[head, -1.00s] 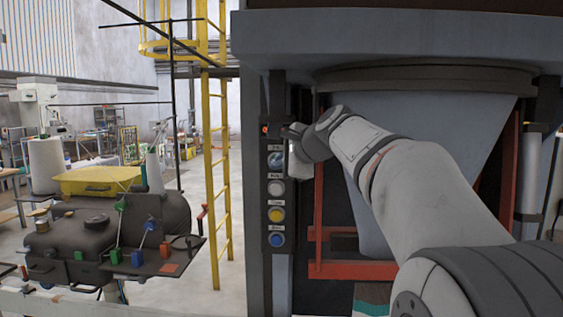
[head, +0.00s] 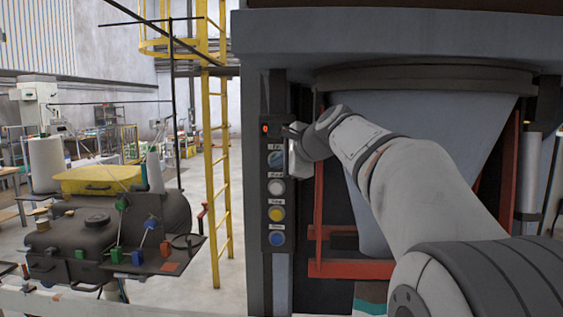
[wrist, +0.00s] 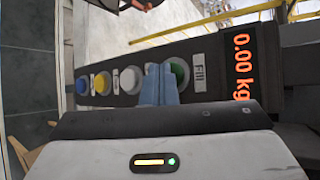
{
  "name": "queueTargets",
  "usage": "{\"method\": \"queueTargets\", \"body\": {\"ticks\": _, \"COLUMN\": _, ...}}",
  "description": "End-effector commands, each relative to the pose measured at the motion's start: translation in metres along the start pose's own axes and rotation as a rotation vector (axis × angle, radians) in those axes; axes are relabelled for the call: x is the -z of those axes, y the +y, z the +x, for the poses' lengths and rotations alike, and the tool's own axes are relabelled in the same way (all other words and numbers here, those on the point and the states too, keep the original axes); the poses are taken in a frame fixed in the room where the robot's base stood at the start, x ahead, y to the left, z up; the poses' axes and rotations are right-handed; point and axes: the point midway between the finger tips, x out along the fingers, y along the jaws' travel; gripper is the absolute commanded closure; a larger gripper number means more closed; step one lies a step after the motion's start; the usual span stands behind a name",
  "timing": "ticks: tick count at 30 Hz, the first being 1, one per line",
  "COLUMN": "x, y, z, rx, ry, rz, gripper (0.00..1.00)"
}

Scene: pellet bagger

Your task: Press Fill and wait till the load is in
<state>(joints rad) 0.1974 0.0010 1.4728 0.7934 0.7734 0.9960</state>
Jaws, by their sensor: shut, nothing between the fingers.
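The dark button panel (head: 265,196) stands at the left of the machine. In the wrist view the green button (wrist: 182,73) sits beside the label "FILL" (wrist: 198,70). The display (wrist: 242,66) reads 0.00 kg; in the head view it is a small orange-red glow (head: 265,128). My gripper (wrist: 159,82) is shut and empty, its blue fingers in front of the panel and overlapping the green button's left side. I cannot tell whether the tips touch it. In the head view my gripper (head: 279,159) is at the top button, mostly covering it.
White (head: 276,187), yellow (head: 276,214) and blue (head: 277,238) buttons run below on the panel. A pale hopper (head: 425,125) and red frame (head: 345,269) stand right of it.

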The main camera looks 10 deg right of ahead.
Motion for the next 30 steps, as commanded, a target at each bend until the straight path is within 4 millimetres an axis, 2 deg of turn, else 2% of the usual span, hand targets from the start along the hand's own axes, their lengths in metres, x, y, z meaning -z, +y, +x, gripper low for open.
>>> {"method": "queueTargets", "body": {"ticks": 7, "x": -0.006, "y": 0.007, "z": -0.008, "rx": 0.000, "ry": 0.000, "rz": 0.000, "gripper": 1.00}}
{"method": "queueTargets", "body": {"ticks": 17, "x": -0.007, "y": 0.008, "z": -0.010, "rx": 0.000, "ry": 0.000, "rz": 0.000, "gripper": 1.00}}
{"method": "queueTargets", "body": {"ticks": 30, "x": -0.028, "y": 0.030, "z": -0.038, "rx": 0.000, "ry": 0.000, "rz": -0.001, "gripper": 1.00}}
